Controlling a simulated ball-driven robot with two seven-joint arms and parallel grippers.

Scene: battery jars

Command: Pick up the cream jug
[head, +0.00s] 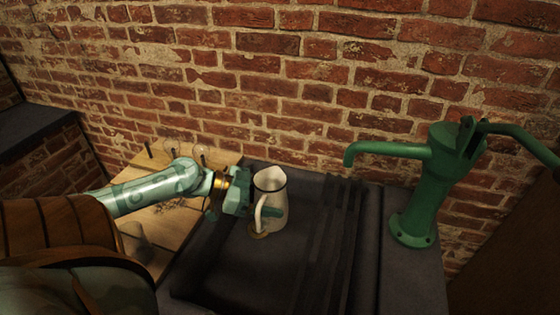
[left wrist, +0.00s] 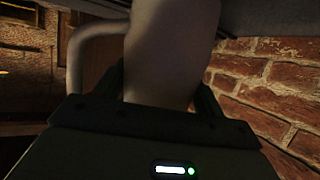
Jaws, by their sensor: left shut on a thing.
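I cannot tell whether the jug's base touches the slab. My right gripper is not in view.
The dark ribbed slab (head: 225,255) lies under the jug. A green hand pump (head: 425,190) stands to the right, its spout reaching toward the jug. A brick wall (head: 330,90) closes the back. Wooden boards (head: 150,165) with glass jars lie on the left.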

